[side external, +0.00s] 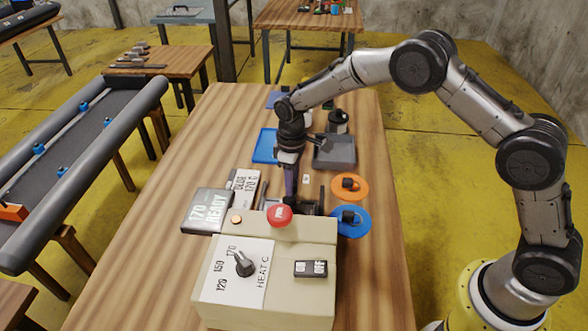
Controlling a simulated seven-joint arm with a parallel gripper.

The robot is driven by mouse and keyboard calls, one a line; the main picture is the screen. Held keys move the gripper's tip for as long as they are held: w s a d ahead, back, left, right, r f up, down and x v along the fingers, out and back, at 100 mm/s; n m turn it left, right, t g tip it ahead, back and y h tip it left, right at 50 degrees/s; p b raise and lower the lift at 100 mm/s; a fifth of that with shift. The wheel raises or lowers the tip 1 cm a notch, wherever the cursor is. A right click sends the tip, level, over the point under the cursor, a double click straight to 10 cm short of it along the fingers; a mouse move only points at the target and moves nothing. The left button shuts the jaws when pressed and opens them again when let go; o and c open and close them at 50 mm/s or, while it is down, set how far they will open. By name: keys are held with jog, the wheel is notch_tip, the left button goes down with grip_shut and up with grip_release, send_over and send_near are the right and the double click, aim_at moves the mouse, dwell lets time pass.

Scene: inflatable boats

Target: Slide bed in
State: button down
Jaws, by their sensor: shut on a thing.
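A beige machine (315,242) stands at the near end of the wooden table, with a heat dial (243,264), a red button (279,214) and an on/off switch (311,268). The dial's pointer is toward the upper left, near 170. My gripper (290,194) points down just behind the machine, shut on a dark part low between dark uprights, seemingly the bed (305,208). The machine's top hides most of the bed and the fingertips' contact, so how far in it sits cannot be told.
A "170 READY" sign (207,211) and a white label plate (243,183) lie left of the machine. Orange (361,194) and blue (357,228) discs with dark blocks are on the right. A blue tray (264,146) and a grey tray (335,158) lie behind. The table's right edge is clear.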

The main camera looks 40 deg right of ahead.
jog(key=s+a, duration=0.6)
jog(key=shift+r, duration=0.1)
jog(key=c, duration=0.8)
grip_release()
jog(key=shift+a, duration=0.1)
jog(key=shift+w+r, duration=0.1)
jog(key=shift+r, duration=0.3)
notch_tip(320, 180, up, 13)
